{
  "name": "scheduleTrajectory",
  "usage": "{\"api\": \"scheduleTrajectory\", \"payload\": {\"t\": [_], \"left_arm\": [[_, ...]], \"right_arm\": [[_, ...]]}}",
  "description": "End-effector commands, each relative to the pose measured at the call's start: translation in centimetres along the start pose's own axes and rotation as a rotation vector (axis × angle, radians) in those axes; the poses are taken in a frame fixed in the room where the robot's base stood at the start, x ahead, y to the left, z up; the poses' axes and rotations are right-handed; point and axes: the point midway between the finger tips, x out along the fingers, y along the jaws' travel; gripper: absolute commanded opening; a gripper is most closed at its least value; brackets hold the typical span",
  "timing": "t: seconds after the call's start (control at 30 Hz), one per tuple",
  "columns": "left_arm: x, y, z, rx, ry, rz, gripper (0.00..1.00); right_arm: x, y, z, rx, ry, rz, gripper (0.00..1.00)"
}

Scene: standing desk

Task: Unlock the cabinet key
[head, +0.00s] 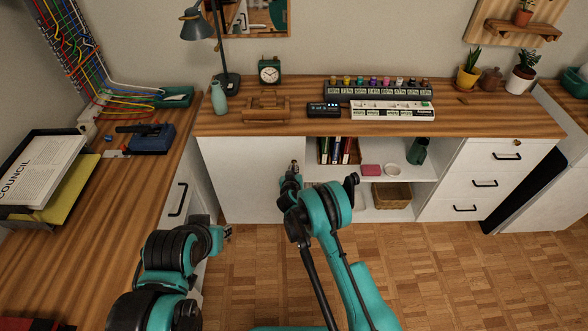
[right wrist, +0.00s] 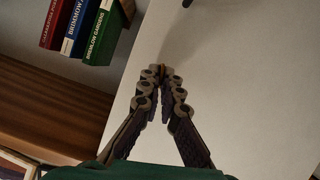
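The white cabinet door (head: 250,180) stands closed below the desk top, left of the open shelves. It also fills the right of the right wrist view (right wrist: 240,90). My right gripper (head: 294,165) is in front of this door near its right edge. In the right wrist view its fingers (right wrist: 162,74) come together at the tips on a small brass-brown piece that looks like the key (right wrist: 164,69). The fingertips hide most of it and the lock behind it. My left gripper (head: 227,232) is low at the left, away from the door; its fingers are too small to read.
A side desk (head: 95,235) runs along the left. The parquet floor ahead is clear.

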Motion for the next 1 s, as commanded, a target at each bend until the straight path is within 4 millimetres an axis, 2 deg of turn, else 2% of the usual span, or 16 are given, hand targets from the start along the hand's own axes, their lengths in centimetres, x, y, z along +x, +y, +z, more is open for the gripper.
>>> {"api": "scheduleTrajectory", "payload": {"t": [0.5, 1.0], "left_arm": [[0.0, 0.0, 0.0, 0.0, 0.0, 0.0, 0.24], [0.0, 0.0, 0.0, 0.0, 0.0, 0.0, 0.24]], "right_arm": [[0.07, -0.39, -0.02, -0.33, 0.002, 0.136, 0.0], [0.07, -0.44, 0.0, -0.424, 0.002, 0.175, 0.0]]}}
